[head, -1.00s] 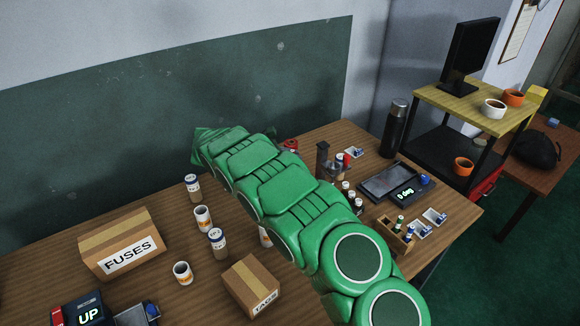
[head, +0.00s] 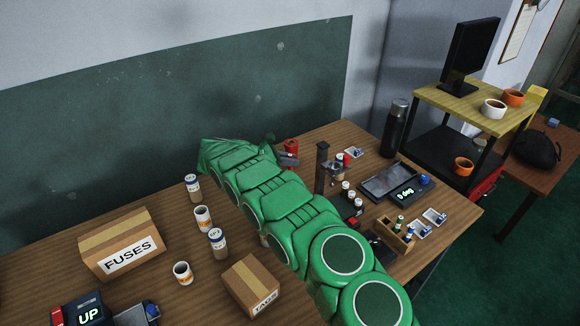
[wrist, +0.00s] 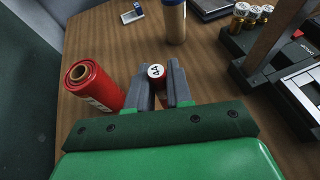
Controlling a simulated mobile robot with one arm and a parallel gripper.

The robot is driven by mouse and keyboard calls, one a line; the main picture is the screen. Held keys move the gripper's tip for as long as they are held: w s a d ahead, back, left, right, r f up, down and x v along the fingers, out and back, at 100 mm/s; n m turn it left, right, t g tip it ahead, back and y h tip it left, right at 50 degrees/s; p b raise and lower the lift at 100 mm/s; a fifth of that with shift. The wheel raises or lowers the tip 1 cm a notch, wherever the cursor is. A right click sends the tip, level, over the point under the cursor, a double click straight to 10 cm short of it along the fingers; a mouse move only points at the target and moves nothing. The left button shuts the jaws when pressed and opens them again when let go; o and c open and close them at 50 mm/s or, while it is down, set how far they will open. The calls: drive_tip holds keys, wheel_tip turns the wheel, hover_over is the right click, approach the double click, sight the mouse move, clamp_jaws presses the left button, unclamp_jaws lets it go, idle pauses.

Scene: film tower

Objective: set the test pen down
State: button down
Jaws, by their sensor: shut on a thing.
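My gripper (wrist: 158,84) is shut on a small upright thing with a round white top bearing dark marks and some red below it, seemingly the test pen (wrist: 156,71). Its lower part is hidden by my fingers and mount, so I cannot tell whether it touches the table. In the head view my gripper (head: 288,159) is above the far part of the wooden table, and the held thing cannot be made out there. A red hollow roll (wrist: 91,87) stands just left of my fingers in the wrist view; it also shows in the head view (head: 291,147).
A tan cylinder (wrist: 175,22) stands ahead of my fingers. A small white tray (wrist: 132,15) lies beyond it. A dark post (head: 322,165) and several white-topped bottles stand to the right. Bare tabletop (wrist: 118,42) lies between the roll and the tray.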

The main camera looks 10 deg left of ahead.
drive_tip(key=shift+f, duration=1.4)
drive_tip(key=shift+f, duration=0.1)
drive_tip(key=c, duration=1)
unclamp_jaws()
drive_tip(key=v, duration=1.2)
